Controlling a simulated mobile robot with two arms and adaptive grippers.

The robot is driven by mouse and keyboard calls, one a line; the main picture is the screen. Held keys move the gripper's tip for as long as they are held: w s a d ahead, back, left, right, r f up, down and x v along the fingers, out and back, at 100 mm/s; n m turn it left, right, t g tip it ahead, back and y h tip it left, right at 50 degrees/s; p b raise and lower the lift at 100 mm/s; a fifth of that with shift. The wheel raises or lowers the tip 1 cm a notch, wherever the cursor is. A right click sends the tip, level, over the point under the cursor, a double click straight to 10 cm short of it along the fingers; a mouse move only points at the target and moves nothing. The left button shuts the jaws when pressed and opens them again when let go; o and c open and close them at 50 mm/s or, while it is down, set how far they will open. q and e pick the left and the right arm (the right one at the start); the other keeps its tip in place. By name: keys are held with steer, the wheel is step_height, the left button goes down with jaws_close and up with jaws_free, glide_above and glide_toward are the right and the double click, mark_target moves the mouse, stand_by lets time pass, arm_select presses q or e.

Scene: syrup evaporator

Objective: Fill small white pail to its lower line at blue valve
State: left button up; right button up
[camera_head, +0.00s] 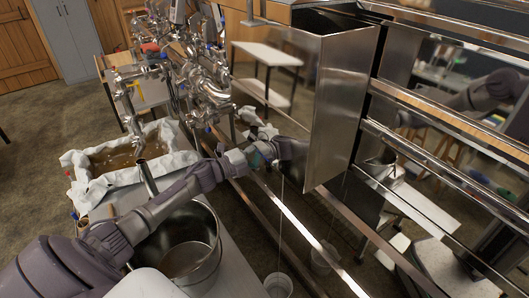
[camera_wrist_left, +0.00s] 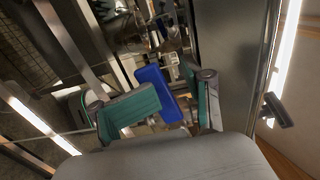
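My left gripper (camera_head: 268,154) reaches across to the lower left edge of the tall steel box. In the left wrist view its teal finger pads (camera_wrist_left: 170,108) stand apart on either side of a blue valve handle (camera_wrist_left: 158,92). The left pad is close to the handle; I cannot tell if it touches. A gap shows beside the right pad. A small white pail (camera_head: 278,286) is low at the bottom edge, below the gripper, partly cut off. A thin pale line runs down towards it; I cannot tell whether it is liquid or wire. The pail's lines and contents are not readable. My right gripper is not in view.
The steel box (camera_head: 338,105) and shiny rails (camera_head: 440,112) fill the right side, with reflections. A second pale pail shape (camera_head: 325,258) may be a reflection. A large steel pot (camera_head: 190,255) stands under my left arm. A cloth-lined tub (camera_head: 88,170) holds brown liquid.

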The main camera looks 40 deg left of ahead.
arm_select(q)
steer(key=p+v, duration=0.4)
steer(key=v, duration=1.2)
steer(key=shift+s+a, duration=0.15)
steer(key=shift+a, duration=0.25)
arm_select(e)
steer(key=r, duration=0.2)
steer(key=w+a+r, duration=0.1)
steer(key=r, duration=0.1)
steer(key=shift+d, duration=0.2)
